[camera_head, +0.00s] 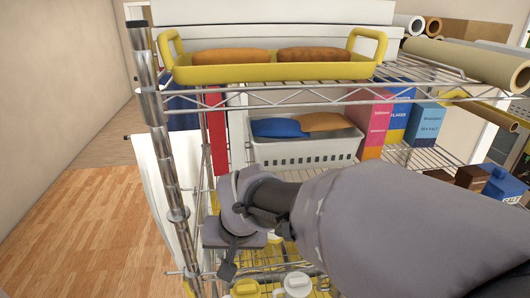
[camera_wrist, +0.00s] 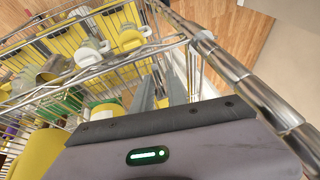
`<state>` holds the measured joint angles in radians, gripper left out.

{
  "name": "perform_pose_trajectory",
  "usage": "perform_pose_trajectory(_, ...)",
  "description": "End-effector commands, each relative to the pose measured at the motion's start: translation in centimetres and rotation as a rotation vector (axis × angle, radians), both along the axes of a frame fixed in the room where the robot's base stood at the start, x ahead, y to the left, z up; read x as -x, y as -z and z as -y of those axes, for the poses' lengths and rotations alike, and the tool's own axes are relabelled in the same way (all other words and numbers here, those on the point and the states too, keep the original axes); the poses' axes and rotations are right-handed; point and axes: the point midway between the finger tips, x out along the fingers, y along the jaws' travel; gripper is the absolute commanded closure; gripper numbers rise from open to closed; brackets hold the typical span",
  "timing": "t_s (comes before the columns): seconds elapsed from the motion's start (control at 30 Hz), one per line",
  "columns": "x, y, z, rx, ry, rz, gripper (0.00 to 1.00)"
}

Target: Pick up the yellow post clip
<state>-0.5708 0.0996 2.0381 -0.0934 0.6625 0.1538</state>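I cannot make out the yellow post clip for certain in either view. The chrome corner post (camera_head: 170,165) runs up the left of the rack, and it also crosses the right of the wrist view (camera_wrist: 238,72). My gripper (camera_head: 228,268) points down beside this post, below the upper shelf. In the wrist view its grey fingers (camera_wrist: 162,88) look parted, with a narrow gap between them and nothing clearly held. The lower shelf's wire rail and corner lie close beyond the fingertips. My arm and wrist hide part of the rack in the head view.
A yellow tray (camera_head: 270,73) with two brown loaves sits on the top shelf. A white basket (camera_head: 305,150) and boxes (camera_head: 375,127) stand on the shelf below. Yellow and white mug-like items (camera_wrist: 131,39) stand lower down. Open wooden floor (camera_head: 85,215) lies left of the rack.

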Motion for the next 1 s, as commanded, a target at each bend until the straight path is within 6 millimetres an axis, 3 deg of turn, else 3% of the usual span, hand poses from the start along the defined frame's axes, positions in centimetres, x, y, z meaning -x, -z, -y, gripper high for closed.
perform_pose_trajectory(0.13,0.0,0.0,0.0,0.000,0.000,0.001,0.82)
perform_pose_trajectory(0.23,0.0,-0.1,0.0,0.000,0.000,0.001,1.00)
perform_pose_trajectory(0.67,0.0,-0.2,0.0,0.000,0.001,0.000,1.00)
perform_pose_trajectory(1.0,0.4,-3.7,0.4,-0.003,0.002,0.002,1.00)
